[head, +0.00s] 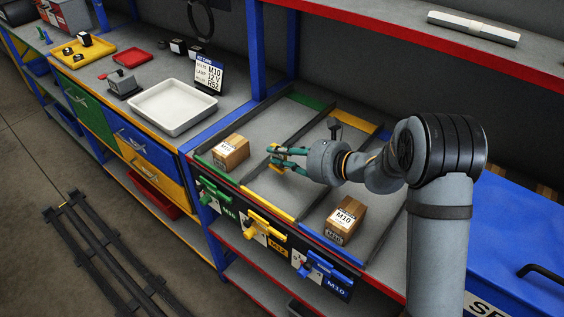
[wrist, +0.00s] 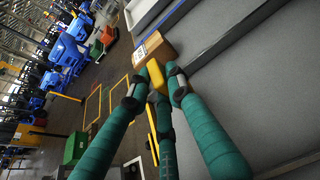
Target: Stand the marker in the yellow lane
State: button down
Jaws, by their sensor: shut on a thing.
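My gripper (head: 281,158) is shut on a small yellow marker (wrist: 157,76), seen between the fingertips in the wrist view. The marker also shows at the fingertips in the head view (head: 275,166). The yellow lane (head: 275,190) is the middle of the bench lanes, with a yellow front strip (head: 268,203) and a yellow strip (head: 355,122) at the back. The gripper is over the left side of this lane, near its left divider. The fingers partly hide the marker; I cannot tell whether its foot touches the lane floor.
A cardboard box (head: 231,152) stands in the green lane to the left, and another box (head: 345,219) in the blue lane to the right. Dark dividers (head: 370,148) separate the lanes. A red-edged shelf (head: 400,30) runs above the back. Yellow clamp handles (head: 265,226) hang in front.

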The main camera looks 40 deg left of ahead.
aim_at(281, 168)
notch_tip(281, 168, down, 4)
jog(key=shift+w+f+p, duration=0.1)
jog(key=shift+p, duration=0.2)
jog(key=shift+f+b, duration=0.15)
jog(key=shift+b, duration=0.15)
jog(key=c, duration=1.6)
grip_release()
jog(key=shift+d+r+p, duration=0.15)
jog(key=shift+r+p, duration=0.15)
jog(key=shift+r, duration=0.05)
jog(key=b+v, duration=0.3)
jog(key=v, duration=0.8)
jog(key=shift+d, duration=0.4)
